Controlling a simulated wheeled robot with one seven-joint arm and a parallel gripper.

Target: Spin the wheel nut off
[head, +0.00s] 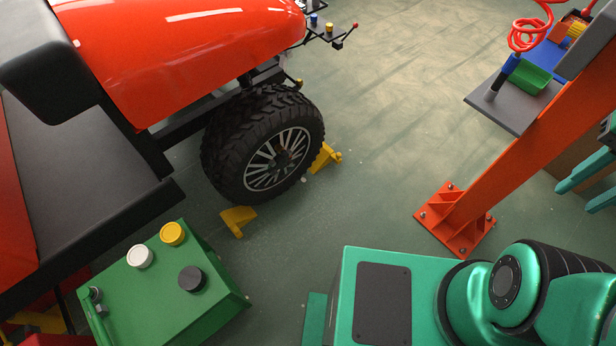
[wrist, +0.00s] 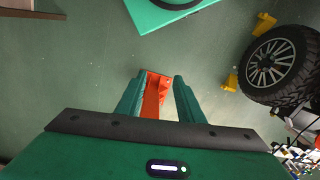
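The black-tyred wheel (head: 262,145) with silver spokes stands on the floor under the front of the orange-red cart body. A small dark hub (head: 283,157) shows at its centre; the nut is too small to make out there. In the wrist view the wheel (wrist: 275,62) is at the upper right. My gripper (head: 575,198) is at the right edge of the head view, well away from the wheel. In the wrist view my gripper (wrist: 158,80) has its two fingers apart with nothing held between them.
Yellow chocks (head: 238,220) sit by the wheel. An orange post (head: 500,160) rises between my gripper and the wheel, with a grey shelf (head: 507,105) holding a black tool on a red coiled hose. A green button box (head: 165,285) stands at the lower left.

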